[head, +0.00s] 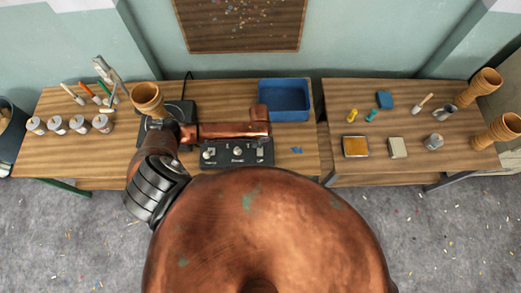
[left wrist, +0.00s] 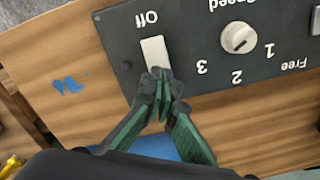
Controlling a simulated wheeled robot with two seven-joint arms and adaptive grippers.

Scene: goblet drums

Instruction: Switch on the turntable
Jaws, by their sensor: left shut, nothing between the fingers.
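The black control box (head: 222,158) sits at the front of the left table. The left wrist view shows the box (left wrist: 195,62) upside down, with a white rocker switch (left wrist: 154,50) beside the word Off and a Speed knob (left wrist: 238,38). My left gripper (left wrist: 160,74) is shut and empty, its fingertips at the switch end away from the Off label; I cannot tell whether they press it. In the head view my arm reaches over the box and mostly hides this gripper. The dark turntable (head: 186,108) is behind the box, partly hidden by my arm. My right gripper is out of view.
A clay-coloured goblet drum (head: 147,97) stands at the turntable's left. A blue bin (head: 284,99) is at the back right. A second table (head: 375,175) on the right holds cups and a sponge.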

